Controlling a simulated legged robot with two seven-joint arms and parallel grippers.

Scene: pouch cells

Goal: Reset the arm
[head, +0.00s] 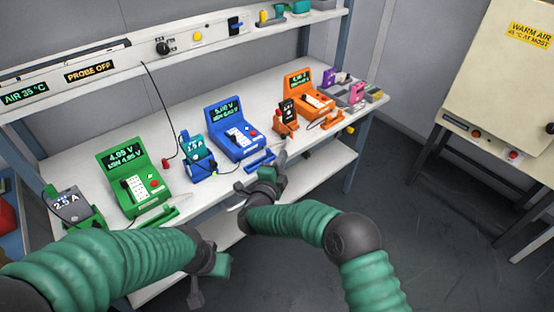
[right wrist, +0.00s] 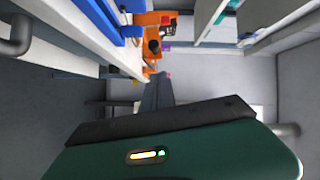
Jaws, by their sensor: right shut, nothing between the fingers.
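My right arm comes in from the lower right in the head view. Its dark gripper (head: 279,160) is shut and empty, just off the bench's front edge, in front of the blue meter (head: 236,133). The shut fingers (right wrist: 156,92) also show in the right wrist view, pointing away with nothing between them. My left arm comes in from the lower left. Its gripper (head: 205,278) hangs low in front of the bench, and I cannot tell whether its fingers are open.
The white bench (head: 180,205) also carries a green meter (head: 133,183), an orange meter (head: 309,93) and small cell holders. A shelf (head: 215,42) runs behind. A cream warm-air cabinet (head: 505,75) stands at right. The grey floor (head: 420,220) between is clear.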

